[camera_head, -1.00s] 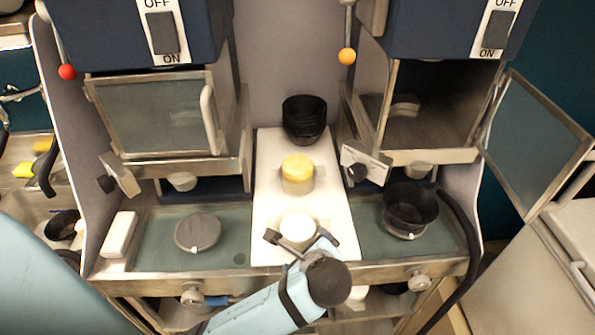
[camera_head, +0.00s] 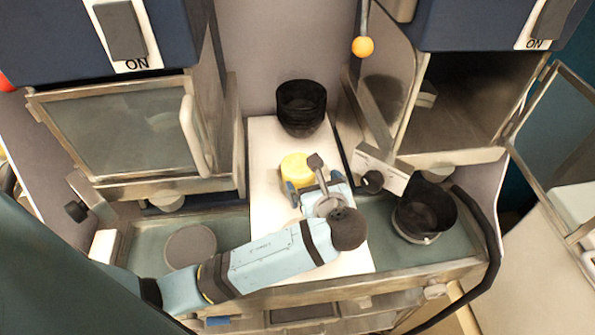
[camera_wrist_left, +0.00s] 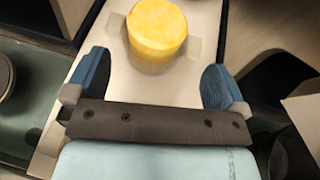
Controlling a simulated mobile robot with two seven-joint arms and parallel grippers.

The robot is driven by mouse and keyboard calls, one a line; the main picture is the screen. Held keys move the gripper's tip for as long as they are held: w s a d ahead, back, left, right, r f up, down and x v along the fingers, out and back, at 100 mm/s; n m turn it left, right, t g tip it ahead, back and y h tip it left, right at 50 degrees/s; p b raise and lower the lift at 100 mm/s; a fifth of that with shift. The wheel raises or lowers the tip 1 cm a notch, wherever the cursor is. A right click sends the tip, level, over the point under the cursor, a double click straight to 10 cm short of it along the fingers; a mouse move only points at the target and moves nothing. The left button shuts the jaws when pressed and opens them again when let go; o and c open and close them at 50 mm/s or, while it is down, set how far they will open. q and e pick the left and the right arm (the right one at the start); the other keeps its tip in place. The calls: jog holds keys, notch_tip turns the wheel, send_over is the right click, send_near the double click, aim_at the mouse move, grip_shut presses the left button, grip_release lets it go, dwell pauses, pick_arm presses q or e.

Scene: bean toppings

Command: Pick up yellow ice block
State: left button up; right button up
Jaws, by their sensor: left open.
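The yellow ice block (camera_head: 297,167) is a short round cylinder on the white board in the middle of the counter. It also shows in the left wrist view (camera_wrist_left: 157,27), just beyond the fingers and between their lines. My left gripper (camera_head: 305,186) is open and empty, at the near side of the block. In the left wrist view its two blue-tipped fingers (camera_wrist_left: 160,82) stand wide apart, with bare board between them. In the head view the gripper hides the block's lower part and the near part of the board. My right gripper is not in view.
The white board (camera_head: 268,150) carries a stack of black bowls (camera_head: 301,106) behind the block. A black pot (camera_head: 424,212) stands to the right, and a round grey lid (camera_head: 190,246) lies to the left. A machine with an open door (camera_head: 550,130) is at the right.

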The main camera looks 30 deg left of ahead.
aim_at(299, 165)
pick_arm(q)
jog(key=x, duration=1)
jog(key=shift+a+f, duration=0.1)
jog(key=shift+a, duration=0.1)
jog(key=c, duration=0.9)
